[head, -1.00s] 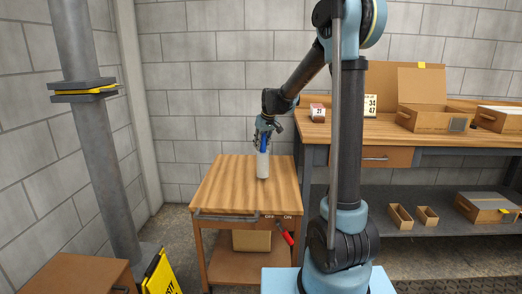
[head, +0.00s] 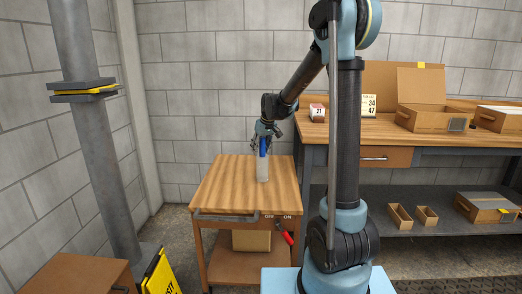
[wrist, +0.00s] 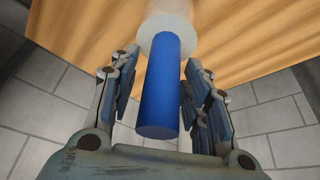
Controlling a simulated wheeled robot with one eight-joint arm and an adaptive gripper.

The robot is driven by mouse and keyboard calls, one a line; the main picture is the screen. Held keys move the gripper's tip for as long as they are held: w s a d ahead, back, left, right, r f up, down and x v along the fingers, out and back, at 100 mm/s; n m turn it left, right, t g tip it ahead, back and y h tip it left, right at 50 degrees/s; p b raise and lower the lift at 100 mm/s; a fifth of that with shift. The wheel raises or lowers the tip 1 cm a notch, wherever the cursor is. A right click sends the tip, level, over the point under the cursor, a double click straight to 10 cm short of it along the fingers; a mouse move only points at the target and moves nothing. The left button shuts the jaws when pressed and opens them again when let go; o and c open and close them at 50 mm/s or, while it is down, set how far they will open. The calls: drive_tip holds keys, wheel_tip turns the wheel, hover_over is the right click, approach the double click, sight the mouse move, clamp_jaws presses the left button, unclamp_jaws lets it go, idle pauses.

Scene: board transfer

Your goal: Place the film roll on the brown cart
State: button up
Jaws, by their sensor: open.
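The film roll is a whitish, translucent cylinder with a blue core sticking out of its top. In the head view the film roll (head: 262,168) stands upright on the wooden top of the brown cart (head: 225,185). In the wrist view the roll's blue core (wrist: 165,90) lies between the fingers, with a visible gap on each side. My gripper (head: 263,138) is open around the core, just above the white part. In the wrist view my gripper (wrist: 160,95) shows both fingers apart from the core.
A workbench (head: 440,130) with cardboard boxes stands to the right of the cart. A grey pole (head: 100,150) and a yellow sign (head: 160,275) are at the left. A box (head: 251,240) sits on the cart's lower shelf. The cart top's left side is clear.

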sight(266, 158)
drive_tip(key=v, duration=1.2)
drive_tip(key=s+d+f+m+h, duration=0.1)
drive_tip(key=s+d+f+m, duration=0.1)
drive_tip(key=s+d, duration=0.6)
drive_tip(key=s+d+f+m, duration=0.15)
drive_tip(key=s+d, duration=0.25)
drive_tip(key=s, duration=0.8)
drive_tip(key=s+d+f+m, duration=0.1)
drive_tip(key=s+d+f, duration=0.1)
drive_tip(key=s+f, duration=0.2)
drive_tip(key=s+d+f+g, duration=0.1)
drive_tip(key=s+d+f, duration=0.1)
drive_tip(key=s+f, duration=0.3)
drive_tip(key=s+d+f+m+h, duration=0.1)
drive_tip(key=s+f, duration=0.4)
drive_tip(key=s, duration=0.5)
drive_tip(key=shift+d+m+g, duration=0.3)
drive_tip(key=shift+d+m, duration=0.05)
drive_tip(key=shift+d, duration=0.5)
drive_tip(key=shift+w+f, duration=0.2)
drive_tip(key=shift+w, duration=0.25)
drive_tip(key=shift+c, duration=0.6)
